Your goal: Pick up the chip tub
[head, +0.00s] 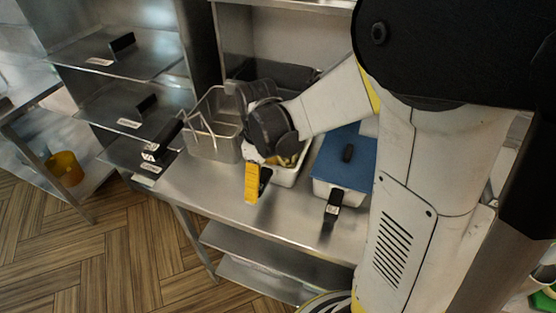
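A white tub with yellow pieces in it, which looks like the chip tub (289,178), stands on the metal counter. My wrist hangs over its left side and hides much of it. My gripper (262,157) is low at the tub's near left part, below the dark wrist joint. Its fingers are largely hidden, so I cannot tell whether they are open or touching the tub. A yellow and black handle-like piece (252,183) shows just in front of the tub.
A wire fry basket (213,126) stands left of the tub. A blue-lidded container (345,155) stands close on the right. The counter front (215,185) is bare. Shelves with black handles (120,65) are at left, with a yellow tub (65,168) lower down.

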